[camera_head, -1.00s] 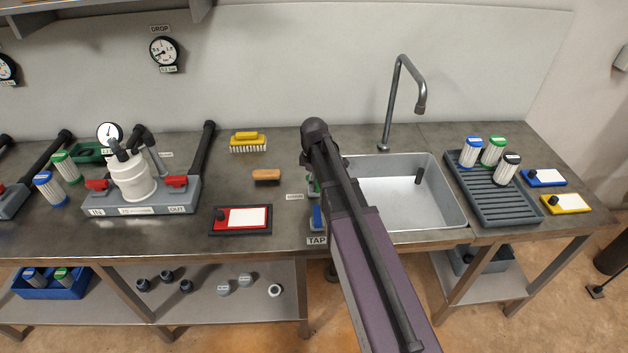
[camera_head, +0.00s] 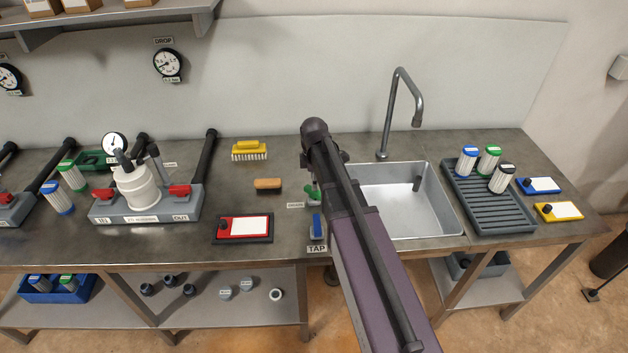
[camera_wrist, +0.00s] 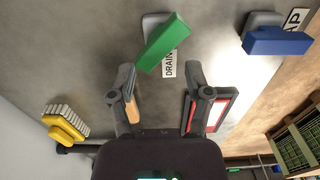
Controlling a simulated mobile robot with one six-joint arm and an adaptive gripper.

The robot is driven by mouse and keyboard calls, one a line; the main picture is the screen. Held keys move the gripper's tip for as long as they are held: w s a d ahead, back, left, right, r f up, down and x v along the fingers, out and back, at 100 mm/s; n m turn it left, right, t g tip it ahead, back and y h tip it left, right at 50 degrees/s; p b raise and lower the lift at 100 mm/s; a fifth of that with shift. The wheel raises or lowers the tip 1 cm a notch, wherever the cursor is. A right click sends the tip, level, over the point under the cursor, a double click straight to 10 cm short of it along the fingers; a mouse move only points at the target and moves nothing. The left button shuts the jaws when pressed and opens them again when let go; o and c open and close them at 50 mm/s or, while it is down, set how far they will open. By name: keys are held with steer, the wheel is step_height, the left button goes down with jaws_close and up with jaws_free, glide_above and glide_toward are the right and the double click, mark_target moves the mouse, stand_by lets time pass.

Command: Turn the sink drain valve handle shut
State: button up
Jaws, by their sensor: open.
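The green drain valve handle (camera_wrist: 163,42) shows in the wrist view beside a label reading DRAIN, on a grey base on the counter. It lies slanted, just beyond my fingertips. In the head view the green handle (camera_head: 311,192) is partly hidden by my arm, left of the sink (camera_head: 440,205). My gripper (camera_wrist: 160,72) is open and empty, its two fingers apart on either side of the near end of the handle. I cannot tell the height gap between them.
A blue handle (camera_wrist: 278,40) labelled TAP is close to the right of the green one in the wrist view. A brush (camera_head: 249,150), a wooden block (camera_head: 268,185) and a red-framed board (camera_head: 243,228) lie to the left. The faucet (camera_head: 388,115) rises behind the sink.

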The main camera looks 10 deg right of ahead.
steer(key=shift+r+p, duration=4.65)
steer(key=shift+r, duration=0.35)
steer(key=s+f+m+b, duration=0.3)
steer(key=s+m, duration=0.5)
steer(key=s, duration=0.1)
steer(key=s+f+m+b, duration=0.2)
steer(key=s+f+m, duration=0.1)
steer(key=s+m, duration=0.5)
steer(key=shift+s+b, duration=0.4)
steer(key=shift+s, duration=0.2)
steer(key=shift+r, duration=0.1)
step_height(320, 180, up, 6)
steer(key=f+n+p, duration=0.1)
steer(key=n+p, duration=0.5)
steer(key=n, duration=0.1)
glide_above(314, 194)
steer(key=w, duration=0.1)
steer(key=shift+w+d+r+b, duration=0.15)
steer(key=shift+w+r+b, duration=0.05)
steer(key=shift+b, duration=0.1)
steer(key=shift+f, duration=0.2)
step_height(314, 194, down, 13)
steer(key=b, duration=1.3)
steer(key=shift+f+b, duration=0.15)
steer(key=shift+b, duration=0.2)
